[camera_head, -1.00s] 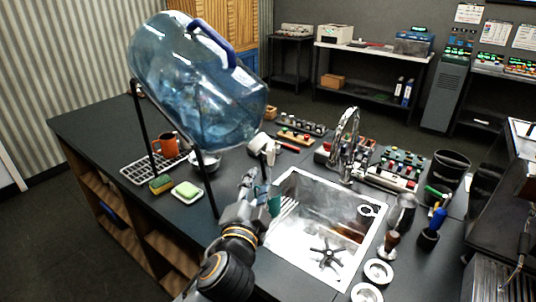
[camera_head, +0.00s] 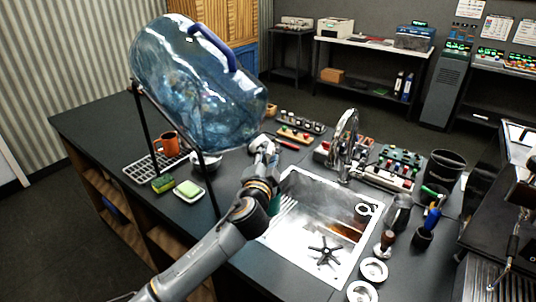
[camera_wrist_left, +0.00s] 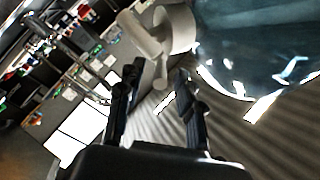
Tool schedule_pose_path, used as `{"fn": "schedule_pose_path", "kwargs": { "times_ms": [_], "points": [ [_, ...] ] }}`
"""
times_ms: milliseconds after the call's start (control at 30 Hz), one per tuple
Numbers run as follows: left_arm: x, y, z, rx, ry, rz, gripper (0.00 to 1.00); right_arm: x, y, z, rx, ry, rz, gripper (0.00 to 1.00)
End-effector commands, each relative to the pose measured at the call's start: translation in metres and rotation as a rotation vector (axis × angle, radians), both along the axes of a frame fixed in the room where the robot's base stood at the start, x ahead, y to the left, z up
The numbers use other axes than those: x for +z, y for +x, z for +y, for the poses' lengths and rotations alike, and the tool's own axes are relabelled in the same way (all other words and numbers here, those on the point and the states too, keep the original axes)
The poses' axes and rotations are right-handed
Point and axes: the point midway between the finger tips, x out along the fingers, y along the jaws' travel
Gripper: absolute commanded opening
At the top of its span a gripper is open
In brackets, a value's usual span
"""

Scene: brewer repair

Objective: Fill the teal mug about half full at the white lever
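The large blue water bottle (camera_head: 195,95) lies tilted in a black stand, neck down toward the right. The white tap with its lever (camera_wrist_left: 160,35) is at the bottle's mouth, mostly covered by my left gripper in the head view. My left gripper (camera_head: 262,147) is up at the tap. My right gripper is not in view.
A steel sink (camera_head: 315,235) with a tall faucet (camera_head: 346,145) is right of the tap. An orange mug (camera_head: 167,143) stands on a rack (camera_head: 135,172) at left, near a sponge (camera_head: 163,183) and a soap dish (camera_head: 189,191). Control boards (camera_head: 392,170) stand behind the sink.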

Motion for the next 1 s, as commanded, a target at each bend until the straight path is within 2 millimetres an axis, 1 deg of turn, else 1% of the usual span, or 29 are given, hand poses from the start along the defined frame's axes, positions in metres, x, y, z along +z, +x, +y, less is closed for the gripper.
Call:
{"fn": "schedule_pose_path", "kwargs": {
  "times_ms": [200, 367, 400, 733, 867, 1000],
  "points": [
    [0.0, 0.0, 0.0, 0.0, 0.0, 0.0, 0.36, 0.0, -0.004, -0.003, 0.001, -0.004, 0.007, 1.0],
    [0.0, 0.0, 0.0, 0.0, 0.001, 0.0, 0.03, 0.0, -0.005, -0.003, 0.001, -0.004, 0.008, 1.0],
    [0.0, 0.0, 0.0, 0.0, 0.001, 0.0, 0.0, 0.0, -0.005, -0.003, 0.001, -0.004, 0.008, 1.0],
    [0.0, 0.0, 0.003, -0.023, 0.002, 0.001, 0.0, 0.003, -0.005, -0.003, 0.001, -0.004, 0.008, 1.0],
    [0.001, 0.001, 0.007, -0.075, 0.003, 0.001, 0.0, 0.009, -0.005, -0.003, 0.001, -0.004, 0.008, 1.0],
    [0.003, 0.003, 0.012, -0.162, 0.003, 0.002, 0.0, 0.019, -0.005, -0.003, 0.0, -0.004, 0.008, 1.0]
  ]
}}
